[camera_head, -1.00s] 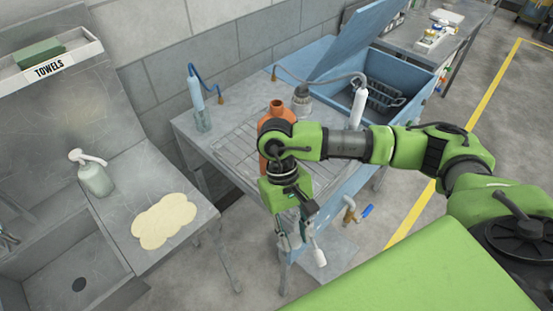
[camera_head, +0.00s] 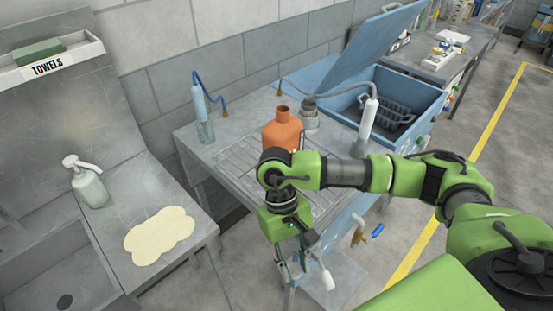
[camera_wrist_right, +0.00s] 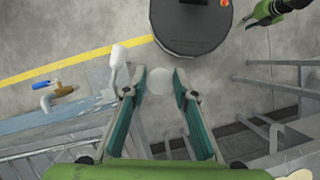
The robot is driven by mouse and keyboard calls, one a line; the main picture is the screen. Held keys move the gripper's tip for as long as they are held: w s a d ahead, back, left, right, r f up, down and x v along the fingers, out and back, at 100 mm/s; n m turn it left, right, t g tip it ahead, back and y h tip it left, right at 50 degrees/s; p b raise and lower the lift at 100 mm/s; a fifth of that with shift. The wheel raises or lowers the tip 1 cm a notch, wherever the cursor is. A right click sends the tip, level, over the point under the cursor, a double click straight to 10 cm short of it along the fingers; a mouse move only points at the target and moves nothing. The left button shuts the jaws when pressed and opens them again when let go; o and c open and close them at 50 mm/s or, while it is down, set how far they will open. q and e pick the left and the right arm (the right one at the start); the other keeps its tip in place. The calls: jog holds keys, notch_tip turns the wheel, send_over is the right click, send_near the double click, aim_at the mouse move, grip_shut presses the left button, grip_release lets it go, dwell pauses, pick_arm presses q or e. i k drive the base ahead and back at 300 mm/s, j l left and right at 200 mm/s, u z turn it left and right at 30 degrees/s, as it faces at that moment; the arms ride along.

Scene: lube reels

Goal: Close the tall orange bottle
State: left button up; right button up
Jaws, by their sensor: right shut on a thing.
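The tall orange bottle (camera_head: 283,131) stands upright on the grated bench, with its open, dark mouth facing up and no cap on it. My right arm passes in front of its lower part. My right gripper (camera_head: 297,283) hangs in front of the bench, lower in the picture than the bottle and apart from it. In the right wrist view its fingertips (camera_wrist_right: 160,82) are shut on a pale round cap (camera_wrist_right: 159,81).
The metal bench has a wire grate (camera_head: 238,158), a blue-tubed bottle (camera_head: 204,125), a grey metal container (camera_head: 310,117) and a white hose bottle (camera_head: 366,124). A blue basin (camera_head: 403,88) with raised lid stands behind. A blue-handled tap (camera_head: 360,235) sticks out in front.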

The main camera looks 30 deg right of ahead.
aim_at(286, 131)
jog(key=l+u, duration=0.2)
jog(key=u, duration=0.15)
jog(key=k+l+u, duration=0.1)
jog(key=u, duration=0.25)
jog(key=k+l+u, duration=0.15)
jog(key=k+l, duration=0.15)
jog(key=l, duration=0.3)
jog(key=k+l+u, duration=0.2)
jog(key=l, duration=0.35)
jog(key=k+l+u, duration=0.15)
jog(key=k+l, duration=0.6)
jog(key=l, duration=0.15)
jog(key=k+l, duration=0.35)
